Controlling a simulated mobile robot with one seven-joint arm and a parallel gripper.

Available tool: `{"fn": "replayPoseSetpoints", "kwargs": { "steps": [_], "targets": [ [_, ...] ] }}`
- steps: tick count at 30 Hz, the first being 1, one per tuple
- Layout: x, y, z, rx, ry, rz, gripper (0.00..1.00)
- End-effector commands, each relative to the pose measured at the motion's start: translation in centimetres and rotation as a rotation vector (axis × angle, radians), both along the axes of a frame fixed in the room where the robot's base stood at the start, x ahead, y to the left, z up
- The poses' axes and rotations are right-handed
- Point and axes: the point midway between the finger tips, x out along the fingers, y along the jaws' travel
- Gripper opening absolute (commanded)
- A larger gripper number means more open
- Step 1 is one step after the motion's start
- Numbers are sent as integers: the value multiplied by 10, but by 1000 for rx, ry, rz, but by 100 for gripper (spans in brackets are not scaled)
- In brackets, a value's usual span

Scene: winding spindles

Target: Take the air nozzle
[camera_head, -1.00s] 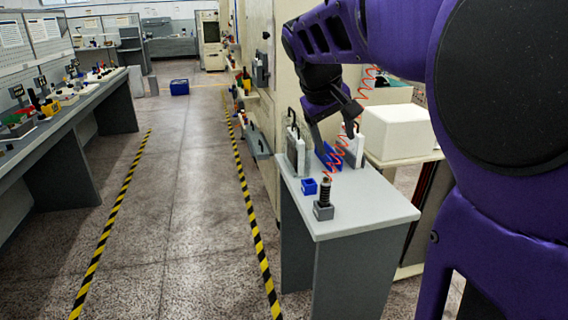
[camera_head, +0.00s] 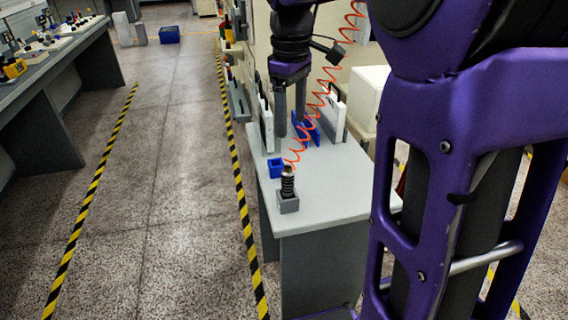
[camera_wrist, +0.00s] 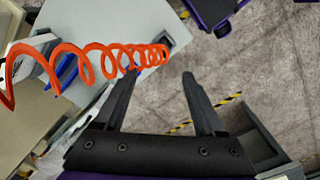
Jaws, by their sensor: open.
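White upright panels (camera_head: 266,128) and a blue piece (camera_head: 308,130) stand farther back on the table. A white box (camera_head: 369,92) is behind at the right.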

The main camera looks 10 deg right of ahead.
Motion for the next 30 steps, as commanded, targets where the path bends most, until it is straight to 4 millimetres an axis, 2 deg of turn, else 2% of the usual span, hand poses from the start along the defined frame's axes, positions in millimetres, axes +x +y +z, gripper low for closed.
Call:
{"fn": "replayPoseSetpoints", "kwargs": {
  "steps": [4,7,18,21,30],
  "targets": [
    [-2,2,-3,21,15,24,72],
    [-2,3,-15,23,18,30,72],
    [-3,3,-94,22,19,28,72],
    [-3,3,-110,22,18,28,72],
    [-4,5,-133,22,16,28,72]
  ]
}}
